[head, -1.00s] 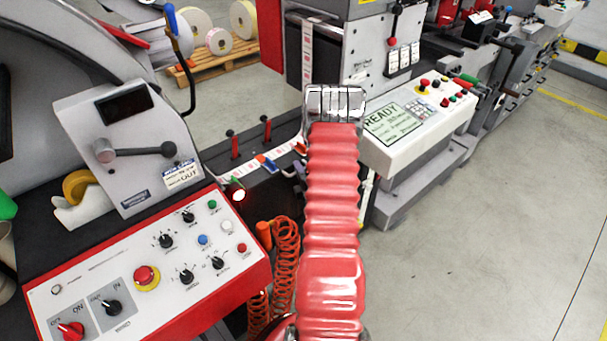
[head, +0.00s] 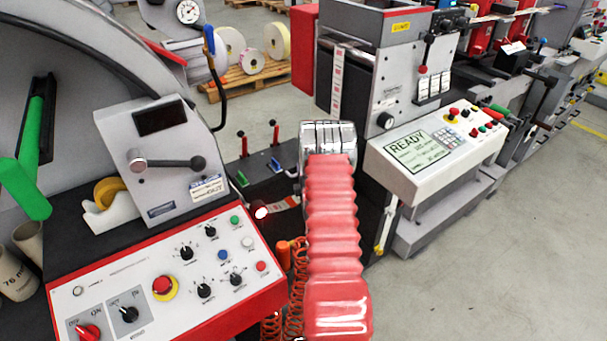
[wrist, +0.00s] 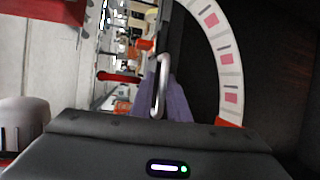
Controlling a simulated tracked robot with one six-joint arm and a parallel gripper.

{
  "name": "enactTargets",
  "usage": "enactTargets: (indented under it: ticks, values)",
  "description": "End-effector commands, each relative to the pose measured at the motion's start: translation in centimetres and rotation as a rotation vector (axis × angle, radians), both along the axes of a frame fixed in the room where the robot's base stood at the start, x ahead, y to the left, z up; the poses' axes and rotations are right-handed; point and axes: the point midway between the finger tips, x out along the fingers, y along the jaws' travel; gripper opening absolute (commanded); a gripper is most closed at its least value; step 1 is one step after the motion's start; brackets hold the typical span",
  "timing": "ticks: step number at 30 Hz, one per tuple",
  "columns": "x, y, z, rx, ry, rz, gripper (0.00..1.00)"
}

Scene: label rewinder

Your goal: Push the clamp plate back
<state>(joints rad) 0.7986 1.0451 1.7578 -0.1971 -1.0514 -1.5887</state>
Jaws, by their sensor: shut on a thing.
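My gripper (wrist: 174,108) shows in the wrist view as purple-grey fingers ahead of its dark body. It appears shut on a bright metal loop (wrist: 161,84), which stands between the fingers. I cannot tell clearly whether this loop belongs to the clamp plate. In the head view my red arm reaches forward to the right end of the dark splice table (head: 262,188), and its silver wrist hides the fingers and what they hold. Two red-handled levers (head: 274,133) stand on the table left of my wrist, with green and blue parts near their bases.
A label strip (wrist: 229,70) curves close to the right of my fingers in the wrist view. A red control panel (head: 165,270) is at the front left. The READY console (head: 425,150) stands right of my arm. Orange coiled hose (head: 298,285) hangs beside the arm. The floor at right is clear.

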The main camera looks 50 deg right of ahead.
Motion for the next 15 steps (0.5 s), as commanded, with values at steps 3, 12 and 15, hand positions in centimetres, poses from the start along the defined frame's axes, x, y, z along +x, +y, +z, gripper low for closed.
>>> enactTargets:
  ticks: [3, 12, 15]
  values:
    - [-0.09, 0.28, -0.96, 0.011, 0.018, 0.003, 0.00]
    - [-0.02, 0.25, -0.75, 0.009, 0.015, 0.004, 0.28]
    - [0.00, 0.23, -0.64, 0.008, 0.013, 0.003, 0.28]
